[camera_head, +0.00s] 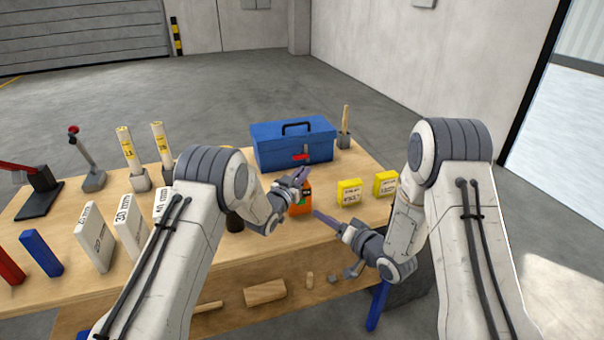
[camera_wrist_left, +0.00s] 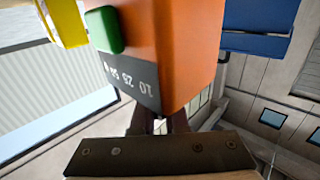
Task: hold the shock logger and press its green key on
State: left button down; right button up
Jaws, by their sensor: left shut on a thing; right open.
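The shock logger (camera_head: 303,202) is an orange box in front of the blue toolbox in the head view. My left gripper (camera_head: 299,181) is shut on it. In the left wrist view the logger (camera_wrist_left: 185,45) fills the upper middle, with its green key (camera_wrist_left: 104,30) on the left face and a dark label (camera_wrist_left: 130,77) with numbers below it. The gripper's fingers are mostly hidden behind the logger there. My right gripper (camera_head: 324,218) is open and empty, just right of and below the logger in the head view, apart from it.
A blue toolbox (camera_head: 292,145) stands at the back of the wooden bench (camera_head: 215,262). Two yellow boxes (camera_head: 349,193) (camera_head: 385,183) stand right of the logger. White binders (camera_head: 94,237), tubes and a red-handled lever (camera_head: 82,150) fill the left. Wooden pieces (camera_head: 265,292) lie on a lower shelf.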

aim_at(301, 202)
dwell(0.9)
grip_shut()
dwell(1.4)
jog(key=shift+w+a+f+m+g+h, duration=0.2)
jog(key=shift+w+a+m+g+h, duration=0.45)
jog(key=shift+w+a+h, duration=0.45)
jog(key=shift+w+a+f+m+g+h, duration=0.15)
jog(key=shift+w+a+m+g+h, duration=0.25)
jog(key=shift+w+a+g+h, duration=0.65)
jog(key=shift+w+a+f+m+g+h, duration=0.2)
jog(key=shift+w+a+m+g+h, duration=0.5)
jog(key=shift+h, duration=0.75)
jog(key=shift+w+d, duration=0.1)
jog(key=shift+d, duration=0.1)
